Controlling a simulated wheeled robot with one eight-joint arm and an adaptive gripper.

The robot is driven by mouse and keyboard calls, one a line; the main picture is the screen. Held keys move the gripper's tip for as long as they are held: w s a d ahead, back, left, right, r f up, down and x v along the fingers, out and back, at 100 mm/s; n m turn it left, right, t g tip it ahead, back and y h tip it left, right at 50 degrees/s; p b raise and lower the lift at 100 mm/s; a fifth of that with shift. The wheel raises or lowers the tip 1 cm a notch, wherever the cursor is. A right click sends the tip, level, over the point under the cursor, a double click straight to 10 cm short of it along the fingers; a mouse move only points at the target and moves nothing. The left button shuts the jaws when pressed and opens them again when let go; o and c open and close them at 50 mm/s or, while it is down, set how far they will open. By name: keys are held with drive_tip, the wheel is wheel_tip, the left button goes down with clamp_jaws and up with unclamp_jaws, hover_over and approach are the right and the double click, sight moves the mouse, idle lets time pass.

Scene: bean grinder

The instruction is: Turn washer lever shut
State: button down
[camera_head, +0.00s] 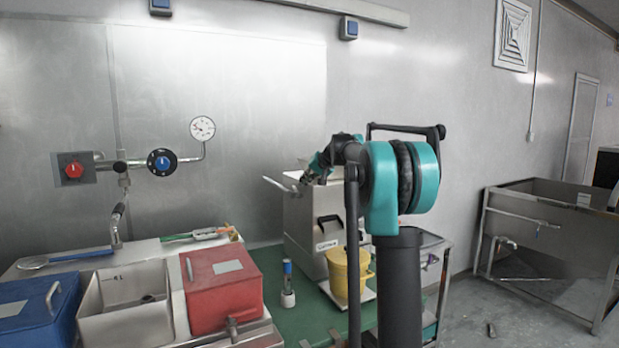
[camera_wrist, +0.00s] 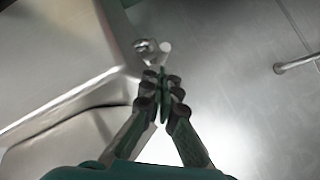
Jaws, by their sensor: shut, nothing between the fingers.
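My gripper (camera_wrist: 162,75) is shut and empty in the wrist view, pointing at a small metal fitting with a pale round end (camera_wrist: 165,47). The fitting is just beyond the fingertips; I cannot tell whether they touch it, or whether it is the washer lever. In the head view my gripper (camera_head: 313,172) is above the steel grinder (camera_head: 302,220), near its top. A steel handle (camera_head: 281,186) sticks out to the left of the grinder top.
A yellow container (camera_head: 347,270) stands before the grinder. A red box (camera_head: 222,285), a steel basin (camera_head: 125,305) and a blue box (camera_head: 35,312) are at the left. A red knob (camera_head: 74,170), blue valve (camera_head: 162,162) and gauge (camera_head: 202,128) are on the wall.

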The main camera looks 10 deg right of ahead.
drive_tip(key=shift+x, duration=1.1)
drive_tip(key=shift+s+a+m+t+h, duration=0.15)
drive_tip(key=shift+a+m+t+h, duration=0.15)
drive_tip(key=shift+a+m+h, duration=0.75)
drive_tip(key=shift+m+h, duration=0.25)
drive_tip(key=shift+m, duration=0.2)
drive_tip(key=w+a+m+h, duration=0.2)
drive_tip(key=a+m, duration=0.1)
drive_tip(key=a, duration=0.2)
drive_tip(key=shift+w+a+t+h, duration=0.4)
drive_tip(key=shift+w, duration=0.1)
idle(0.4)
idle(0.5)
